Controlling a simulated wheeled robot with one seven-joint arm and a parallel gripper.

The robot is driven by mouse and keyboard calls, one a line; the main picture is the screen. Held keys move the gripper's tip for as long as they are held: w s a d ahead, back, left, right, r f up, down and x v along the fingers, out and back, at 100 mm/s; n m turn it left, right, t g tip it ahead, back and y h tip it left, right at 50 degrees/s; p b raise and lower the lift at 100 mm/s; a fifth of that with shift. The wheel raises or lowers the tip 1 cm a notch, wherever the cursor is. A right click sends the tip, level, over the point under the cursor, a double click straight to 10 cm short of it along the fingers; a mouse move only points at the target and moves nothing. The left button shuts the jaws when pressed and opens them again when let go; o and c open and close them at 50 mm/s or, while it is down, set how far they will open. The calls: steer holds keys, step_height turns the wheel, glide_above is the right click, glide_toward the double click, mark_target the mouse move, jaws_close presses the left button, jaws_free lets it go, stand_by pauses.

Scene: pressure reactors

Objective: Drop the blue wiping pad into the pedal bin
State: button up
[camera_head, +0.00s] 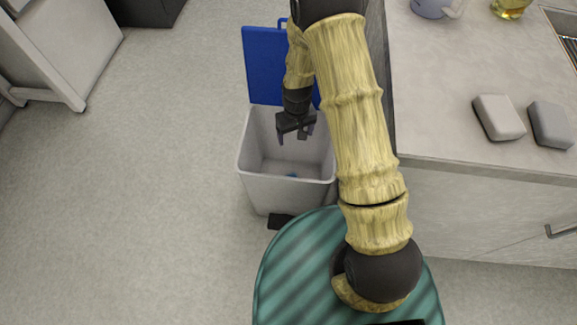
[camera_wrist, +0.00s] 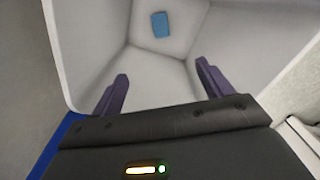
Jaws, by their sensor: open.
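The pedal bin (camera_head: 262,194) stands on the floor beside the counter, with its blue lid (camera_head: 265,70) raised at the back. The blue wiping pad (camera_head: 291,175) lies on the bin's floor, small and partly hidden by the front wall in the head view. The wrist view shows the blue pad (camera_wrist: 160,24) whole, flat inside the pale bin walls. My gripper (camera_head: 294,136) is over the bin's opening, pointing down, with its jaws apart and nothing between them. In the wrist view the two fingers of my gripper (camera_wrist: 160,88) are spread wide, apart from the pad.
The counter (camera_head: 445,100) stands close to the right of the bin. A light grey block (camera_head: 499,117) and a darker grey block (camera_head: 550,124) lie on it. A black pedal (camera_head: 280,222) is at the bin's front. The floor (camera_head: 150,190) to the left is clear.

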step_height(320, 180, up, 17)
steer(key=p, duration=0.5)
steer(key=shift+r, duration=0.2)
steer(key=shift+f, duration=0.1)
stand_by(0.6)
